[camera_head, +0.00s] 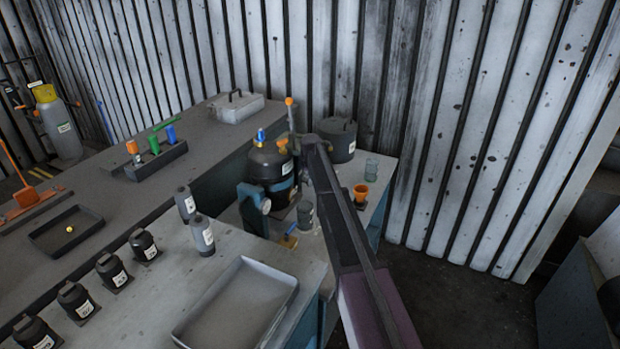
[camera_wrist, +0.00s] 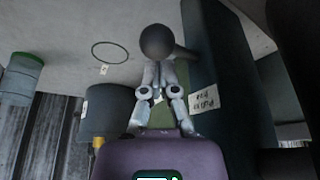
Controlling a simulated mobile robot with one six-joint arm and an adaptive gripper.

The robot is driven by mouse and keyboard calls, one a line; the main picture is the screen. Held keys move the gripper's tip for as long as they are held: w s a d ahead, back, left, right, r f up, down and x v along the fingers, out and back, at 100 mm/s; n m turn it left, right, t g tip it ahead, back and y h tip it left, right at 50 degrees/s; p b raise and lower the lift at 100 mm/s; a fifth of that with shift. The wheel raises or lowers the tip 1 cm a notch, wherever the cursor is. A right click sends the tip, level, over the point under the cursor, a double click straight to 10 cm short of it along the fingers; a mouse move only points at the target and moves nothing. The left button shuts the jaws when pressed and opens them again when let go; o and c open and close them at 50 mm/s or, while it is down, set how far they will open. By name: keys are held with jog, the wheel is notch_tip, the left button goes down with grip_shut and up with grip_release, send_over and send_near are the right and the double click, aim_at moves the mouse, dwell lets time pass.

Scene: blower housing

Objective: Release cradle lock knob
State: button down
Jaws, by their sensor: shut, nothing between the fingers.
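In the head view a dark rounded vessel (camera_head: 270,163) with a blue top fitting sits upright in a teal cradle (camera_head: 250,194). A pale round knob or dial (camera_head: 265,207) is on the cradle's front. My arm reaches in from the lower right and hides my gripper there. In the wrist view my gripper (camera_wrist: 157,70) has its grey fingers shut with nothing between them. A dark round ball-shaped knob (camera_wrist: 158,42) lies just beyond the fingertips; whether they touch it, I cannot tell. I cannot tell for certain which knob is the cradle lock.
A dark pot (camera_head: 338,140), a glass jar (camera_head: 371,169) and an orange cup (camera_head: 360,192) stand right of the vessel. A dark panel with a white label (camera_wrist: 207,98) is close beside my gripper. An empty grey tray (camera_head: 238,302) lies on the front bench.

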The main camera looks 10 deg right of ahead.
dwell(0.4)
jog(key=shift+s+d, duration=0.45)
jog(key=shift+d, duration=0.2)
jog(key=shift+s+d, duration=0.45)
jog(key=shift+d, duration=0.15)
jog(key=shift+r, duration=0.1)
jog(key=p+v, duration=0.9)
jog(key=shift+s+r, duration=0.15)
jog(key=shift+r, duration=0.15)
